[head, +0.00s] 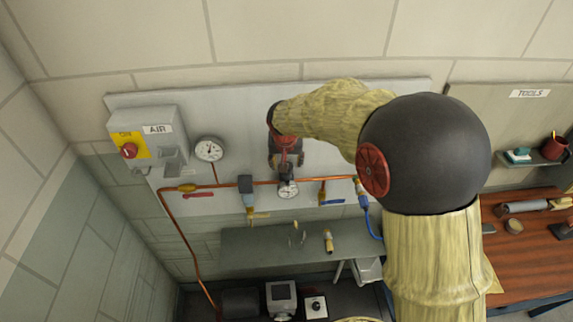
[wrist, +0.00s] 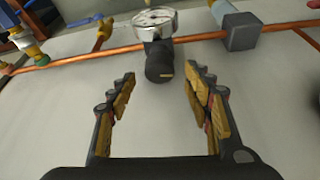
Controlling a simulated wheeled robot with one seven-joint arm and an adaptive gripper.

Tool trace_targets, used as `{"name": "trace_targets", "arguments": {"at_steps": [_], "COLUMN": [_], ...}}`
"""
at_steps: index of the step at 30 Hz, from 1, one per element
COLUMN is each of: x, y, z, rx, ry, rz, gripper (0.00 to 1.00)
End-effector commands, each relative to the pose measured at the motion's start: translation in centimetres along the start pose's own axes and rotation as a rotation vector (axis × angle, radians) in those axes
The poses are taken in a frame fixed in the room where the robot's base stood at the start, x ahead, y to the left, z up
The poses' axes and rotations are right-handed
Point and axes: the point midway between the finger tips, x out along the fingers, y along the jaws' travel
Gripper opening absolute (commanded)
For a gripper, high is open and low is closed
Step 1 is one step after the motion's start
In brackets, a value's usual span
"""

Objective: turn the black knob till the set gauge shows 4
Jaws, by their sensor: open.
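The black knob (wrist: 160,64) shows in the wrist view with a small yellow mark on its end, just beyond my fingertips. The set gauge (wrist: 155,19) is right behind it, white-faced with a metal rim; its reading is too slanted to make out. My gripper (wrist: 160,77) is open, one finger on each side of the knob's line, with nothing between the pads. In the head view my gripper (head: 287,158) is in front of the panel and hides the knob. The set gauge (head: 288,189) shows just below it, too small to read.
A copper pipe (head: 225,184) runs across the grey panel (head: 330,95). A larger gauge (head: 209,149) and an AIR switch box (head: 148,140) are at left. A blue-handled valve (head: 331,201) and a shelf (head: 245,241) are close below.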

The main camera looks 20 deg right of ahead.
Motion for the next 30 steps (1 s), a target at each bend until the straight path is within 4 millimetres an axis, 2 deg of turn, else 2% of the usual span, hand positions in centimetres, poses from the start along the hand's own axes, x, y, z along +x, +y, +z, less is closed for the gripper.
{"name": "trace_targets", "arguments": {"at_steps": [1, 6, 12, 18, 30], "x": [-1.2, -4.7, -7.7, -8.8, -9.1], "y": [-0.1, -0.1, -0.1, -0.1, -0.1], "z": [-0.2, -0.1, -0.1, 0.0, 0.1], "rx": [0.000, 0.000, -0.001, -0.001, -0.002], "ry": [0.006, 0.005, 0.003, 0.001, 0.004], "rz": [-0.002, -0.002, -0.001, 0.000, -0.002], "gripper": [0.51, 0.51, 0.51, 0.51, 0.51]}}
